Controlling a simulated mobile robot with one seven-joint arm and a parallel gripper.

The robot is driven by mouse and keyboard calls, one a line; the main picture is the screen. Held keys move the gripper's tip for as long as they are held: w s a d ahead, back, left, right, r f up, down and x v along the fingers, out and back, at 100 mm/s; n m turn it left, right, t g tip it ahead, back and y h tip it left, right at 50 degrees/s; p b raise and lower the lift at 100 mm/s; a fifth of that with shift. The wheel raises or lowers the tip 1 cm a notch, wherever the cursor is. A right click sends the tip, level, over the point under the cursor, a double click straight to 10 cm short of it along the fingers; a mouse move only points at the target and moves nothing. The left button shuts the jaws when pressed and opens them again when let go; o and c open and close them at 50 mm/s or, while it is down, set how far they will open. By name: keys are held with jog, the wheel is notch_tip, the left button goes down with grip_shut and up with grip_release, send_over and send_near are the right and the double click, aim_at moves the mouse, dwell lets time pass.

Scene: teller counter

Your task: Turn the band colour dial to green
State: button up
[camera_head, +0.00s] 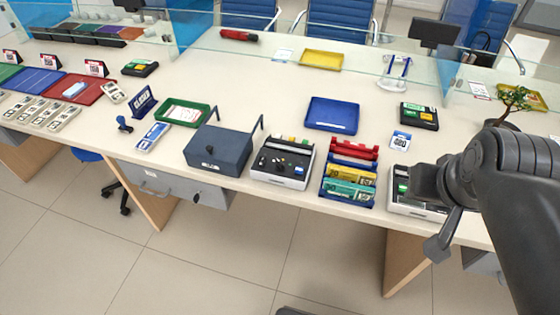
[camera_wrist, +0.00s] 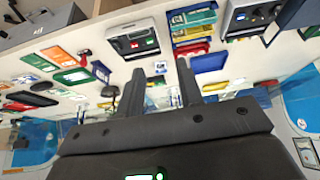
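My gripper (camera_wrist: 160,66) is open and empty in the wrist view, its two dark fingers well apart. In the head view my arm reaches in from the right, over the right-hand machine. This grey-white machine (camera_head: 399,206) has a dark top with a green patch and is partly hidden by my arm; it also shows in the wrist view (camera_wrist: 133,51). Another white machine with a dark top (camera_head: 283,162) carries small knobs and a blue part; it shows at the wrist view's top (camera_wrist: 240,27). The band colour dial is too small to pick out, and its setting cannot be read.
A rack with red, yellow and teal bundles (camera_head: 349,172) stands between the machines. A dark blue-grey box (camera_head: 218,147) with raised arms stands left. A blue tray (camera_head: 332,115) lies behind. A plant (camera_head: 513,100) stands right. A glass screen runs along the back.

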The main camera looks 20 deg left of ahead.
jog(key=w+a+n+g, duration=0.1)
jog(key=w+a+n, duration=0.2)
jog(key=w+a, duration=0.4)
jog(key=n+g, duration=0.4)
jog(key=n, duration=0.3)
send_over(280, 162)
notch_tip(280, 162, down, 15)
notch_tip(280, 162, down, 10)
jog(key=shift+f, duration=0.15)
jog(key=shift+c, duration=0.5)
grip_shut()
